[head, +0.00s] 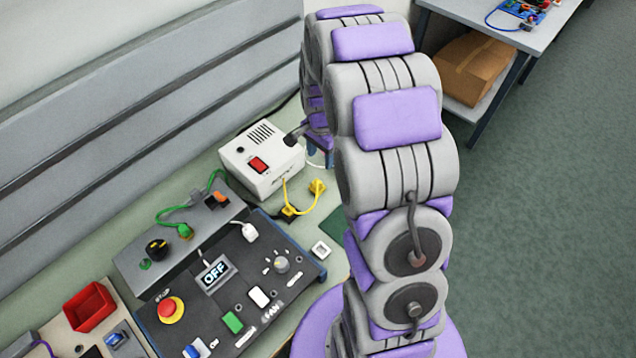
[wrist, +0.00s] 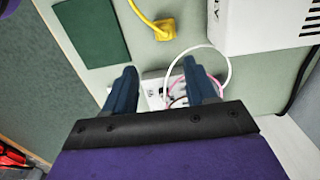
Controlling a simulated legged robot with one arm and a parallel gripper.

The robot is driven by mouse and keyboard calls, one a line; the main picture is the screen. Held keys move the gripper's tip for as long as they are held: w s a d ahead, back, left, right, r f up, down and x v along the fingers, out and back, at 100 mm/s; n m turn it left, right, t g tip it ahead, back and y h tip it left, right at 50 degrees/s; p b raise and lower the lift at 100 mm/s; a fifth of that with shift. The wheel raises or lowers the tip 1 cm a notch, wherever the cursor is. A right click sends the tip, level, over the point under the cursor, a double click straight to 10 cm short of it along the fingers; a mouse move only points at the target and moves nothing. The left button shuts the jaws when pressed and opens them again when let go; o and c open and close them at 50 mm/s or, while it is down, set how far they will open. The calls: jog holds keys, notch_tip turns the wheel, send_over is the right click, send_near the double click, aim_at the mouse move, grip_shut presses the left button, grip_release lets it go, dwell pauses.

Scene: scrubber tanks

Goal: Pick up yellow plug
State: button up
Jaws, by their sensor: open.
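The yellow plug (head: 317,187) lies on the pale green bench in front of the white box, with its yellow cable looping left. In the wrist view the yellow plug (wrist: 165,29) lies beyond my fingertips, near the top centre, with its cable running up out of the picture. My gripper (wrist: 159,74) is open, with two dark blue fingers apart and nothing gripped. In the head view my arm hides most of the gripper.
The white box (head: 262,160) with a red switch stands behind the plug. A dark control panel (head: 230,285) lies to the left. In the wrist view a white cable loop (wrist: 229,65) and pink wires show around my fingers. A green pad (wrist: 92,31) lies flat nearby.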

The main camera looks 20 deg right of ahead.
send_over(317, 182)
jog(key=f, duration=0.4)
jog(key=f+b, duration=0.1)
jog(key=f, duration=0.1)
jog(key=shift+s+a+f, duration=0.35)
jog(key=shift+a, duration=0.05)
jog(key=shift+d+f, duration=0.1)
jog(key=shift+f, duration=0.25)
jog(key=shift+w+d+f, duration=0.1)
jog(key=shift+d+f, duration=0.35)
jog(key=f, duration=0.3)
jog(key=f+b, duration=0.1)
jog(key=shift+w+a+f, duration=0.15)
jog(key=shift+w+f, duration=0.05)
jog(key=shift+w, duration=0.1)
jog(key=shift+a, duration=0.25)
jog(key=shift+d, duration=0.4)
jog(key=c, duration=0.6)
jog(key=shift+a, duration=0.15)
grip_shut()
